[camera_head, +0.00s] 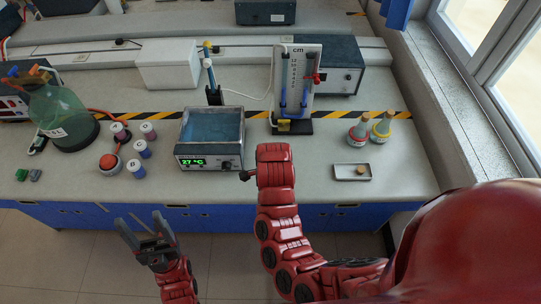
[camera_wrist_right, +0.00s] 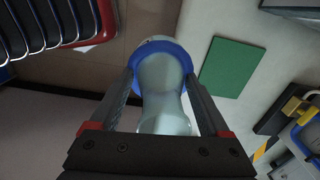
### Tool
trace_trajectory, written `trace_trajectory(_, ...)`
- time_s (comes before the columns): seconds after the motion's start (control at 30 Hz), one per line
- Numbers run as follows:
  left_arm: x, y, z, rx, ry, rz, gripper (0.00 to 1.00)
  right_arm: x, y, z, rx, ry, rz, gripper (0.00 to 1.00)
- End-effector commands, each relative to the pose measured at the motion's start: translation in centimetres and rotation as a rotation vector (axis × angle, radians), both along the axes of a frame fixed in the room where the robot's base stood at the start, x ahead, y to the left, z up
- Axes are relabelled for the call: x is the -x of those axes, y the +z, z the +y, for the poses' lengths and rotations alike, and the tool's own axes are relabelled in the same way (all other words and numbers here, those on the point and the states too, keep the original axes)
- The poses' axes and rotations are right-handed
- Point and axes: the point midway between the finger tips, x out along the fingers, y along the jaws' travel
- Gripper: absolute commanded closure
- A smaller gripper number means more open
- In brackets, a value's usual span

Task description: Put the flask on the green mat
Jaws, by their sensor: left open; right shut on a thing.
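In the right wrist view, a pale clear glass flask (camera_wrist_right: 162,85) with a blue ring is between the fingers of my right gripper (camera_wrist_right: 160,76). That gripper is shut on it. The green mat (camera_wrist_right: 231,68) lies flat on the grey bench to the right of the flask, apart from it in this view. In the head view, my right arm hides the held flask and the mat. My left gripper (camera_head: 146,232) is open and empty, in front of the bench's front edge.
A water bath (camera_head: 210,138) and a tube stand (camera_head: 296,85) are on the bench. A small tray (camera_head: 352,172) and two conical flasks (camera_head: 370,130) stand at right. A large green bottle (camera_head: 62,115) and several small jars (camera_head: 137,168) are at left.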

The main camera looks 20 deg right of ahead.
Motion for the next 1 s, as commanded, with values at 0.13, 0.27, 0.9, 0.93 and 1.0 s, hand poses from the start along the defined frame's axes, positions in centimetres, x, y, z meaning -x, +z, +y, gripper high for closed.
trace_trajectory(0.13, 0.0, -0.4, 0.0, 0.0, 0.0, 0.001, 0.32, -0.7, -0.3, -0.7, 0.003, -0.021, -0.005, 1.0)
trace_trajectory(0.27, 0.0, -1.8, 0.0, 0.0, 0.0, 0.001, 0.32, -3.5, -0.9, -1.8, 0.006, -0.02, -0.006, 1.0)
trace_trajectory(0.9, 0.1, -8.0, 0.0, 0.0, 0.0, 0.0, 0.32, -13.8, -1.3, -5.4, 0.001, -0.019, -0.003, 1.0)
trace_trajectory(0.93, 0.1, -7.9, 0.0, 0.0, 0.0, 0.0, 0.32, -14.0, -1.3, -5.4, 0.001, -0.019, -0.003, 1.0)
trace_trajectory(1.0, 0.1, -7.9, 0.0, 0.0, 0.0, 0.0, 0.32, -14.2, -1.4, -5.5, 0.0, -0.02, -0.003, 1.0)
